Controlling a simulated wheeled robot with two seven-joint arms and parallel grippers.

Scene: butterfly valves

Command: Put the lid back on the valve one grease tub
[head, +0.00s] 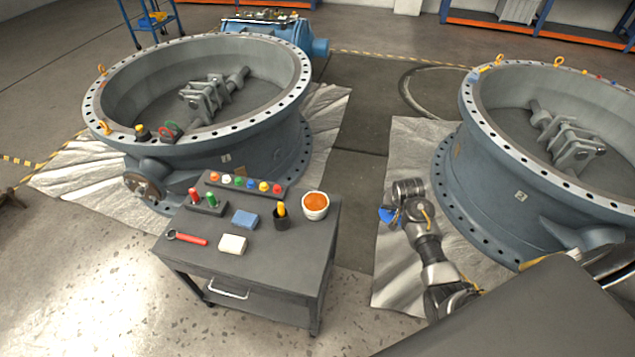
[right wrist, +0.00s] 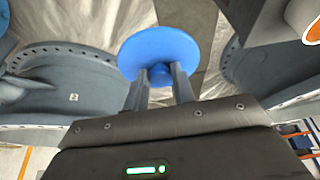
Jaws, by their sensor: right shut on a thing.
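The open grease tub (head: 315,206) is a white cup filled with orange grease. It stands at the back right of the dark cart's top, with no lid on it. The blue lid (head: 388,214) is a round disc off to the right of the cart, held in the air by my right gripper (head: 398,213). In the right wrist view the lid (right wrist: 158,50) shows its disc beyond the fingers, and the right gripper (right wrist: 160,78) is shut on its small knob. My left gripper is not in view.
The cart top (head: 285,240) also carries a row of coloured knobs (head: 245,184), a blue block (head: 244,218), a white block (head: 232,244), a red wrench (head: 188,238) and a dark cup (head: 281,216) beside the tub. Large valves stand left (head: 215,150) and right (head: 475,180).

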